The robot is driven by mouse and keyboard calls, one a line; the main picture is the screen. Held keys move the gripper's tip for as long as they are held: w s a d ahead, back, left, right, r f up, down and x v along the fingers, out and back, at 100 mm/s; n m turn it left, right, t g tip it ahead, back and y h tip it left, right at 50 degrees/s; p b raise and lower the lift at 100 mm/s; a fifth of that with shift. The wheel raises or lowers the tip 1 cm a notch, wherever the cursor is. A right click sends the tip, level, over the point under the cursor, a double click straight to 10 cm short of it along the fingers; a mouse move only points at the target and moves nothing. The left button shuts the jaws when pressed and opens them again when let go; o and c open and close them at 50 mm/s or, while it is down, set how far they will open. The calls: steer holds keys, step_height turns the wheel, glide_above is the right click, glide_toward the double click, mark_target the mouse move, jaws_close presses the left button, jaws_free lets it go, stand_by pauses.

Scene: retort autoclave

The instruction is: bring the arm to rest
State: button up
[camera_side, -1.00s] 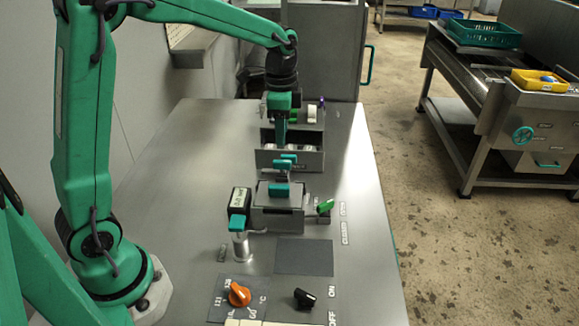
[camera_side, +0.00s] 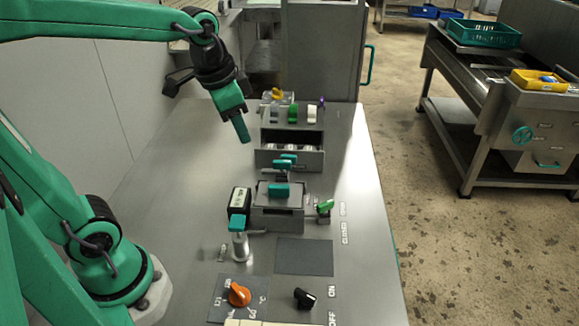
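My arm is green with black joints. My gripper (camera_side: 240,130) hangs over the left part of the steel table (camera_side: 185,165), left of the open grey box and apart from everything on the table. Its green fingers point down and slightly right. They overlap in this view, so I cannot tell whether they are open or shut. I see nothing held in them.
A grey box (camera_side: 290,160) holds several light round items. Nearer stand a lidded grey box (camera_side: 278,210) with teal handles and a black gauge (camera_side: 239,201). An orange knob (camera_side: 239,295) and black switch (camera_side: 305,298) sit in front. The table's left side is clear.

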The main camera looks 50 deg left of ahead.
steer(key=s+n+t, duration=0.2)
steer(key=s+n, duration=0.1)
steer(key=s, duration=0.5)
steer(key=shift+s+d+f+n, duration=0.3)
steer(key=shift+d+f+n, duration=0.1)
steer(key=shift+d+f, duration=0.05)
